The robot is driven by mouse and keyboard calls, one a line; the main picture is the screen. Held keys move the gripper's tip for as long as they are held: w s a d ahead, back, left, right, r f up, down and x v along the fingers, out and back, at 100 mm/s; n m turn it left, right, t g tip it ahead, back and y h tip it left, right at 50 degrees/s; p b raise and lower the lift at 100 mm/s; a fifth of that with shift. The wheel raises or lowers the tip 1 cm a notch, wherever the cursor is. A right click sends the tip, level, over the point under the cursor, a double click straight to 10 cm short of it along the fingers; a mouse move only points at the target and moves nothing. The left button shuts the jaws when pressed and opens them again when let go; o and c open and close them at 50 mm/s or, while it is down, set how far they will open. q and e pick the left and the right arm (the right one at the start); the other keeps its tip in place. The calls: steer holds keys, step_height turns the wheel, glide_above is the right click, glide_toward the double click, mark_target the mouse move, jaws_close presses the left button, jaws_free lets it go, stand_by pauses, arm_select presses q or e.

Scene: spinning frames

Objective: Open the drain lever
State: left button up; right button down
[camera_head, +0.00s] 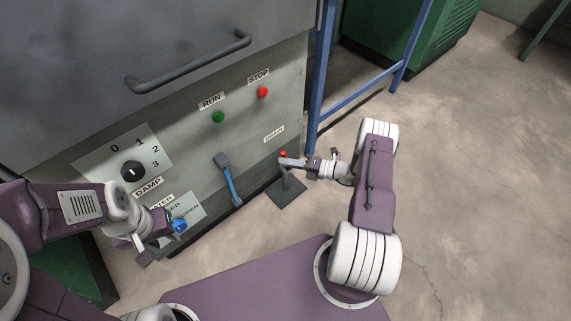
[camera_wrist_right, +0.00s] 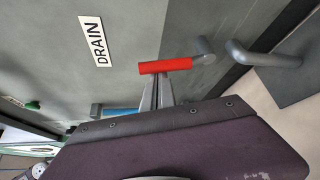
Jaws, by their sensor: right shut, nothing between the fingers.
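The drain lever has a red grip (camera_wrist_right: 165,65) and a grey pivot end (camera_wrist_right: 204,50). It sits on the grey panel below the DRAIN label (camera_wrist_right: 96,41). In the head view, only a small part of the red grip (camera_head: 283,154) shows above my right gripper (camera_head: 284,162). In the right wrist view, the right gripper's fingers (camera_wrist_right: 158,82) are shut with nothing between them. Their tips are right at the red grip; I cannot tell whether they touch it. My left gripper (camera_head: 158,228) is beside a blue knob (camera_head: 180,225) at lower left; its jaws are unclear.
A blue-handled lever (camera_head: 231,186) hangs between my arms. A dark pedal plate (camera_head: 287,192) lies below the drain lever. The green RUN button (camera_head: 218,117), red STOP button (camera_head: 262,92) and DAMP dial (camera_head: 132,171) are on the panel. Blue frame bars (camera_head: 360,98) stand at right. Floor at right is clear.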

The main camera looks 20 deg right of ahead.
arm_select(q)
steer(key=shift+d, duration=0.1)
arm_select(e)
steer(key=shift+w+d+r, duration=0.2)
steer(key=shift+w+d, duration=0.05)
steer(key=shift+d, duration=0.45)
steer(key=shift+w+d+r, duration=0.1)
steer(key=shift+w+d, duration=0.05)
steer(key=shift+d, duration=0.1)
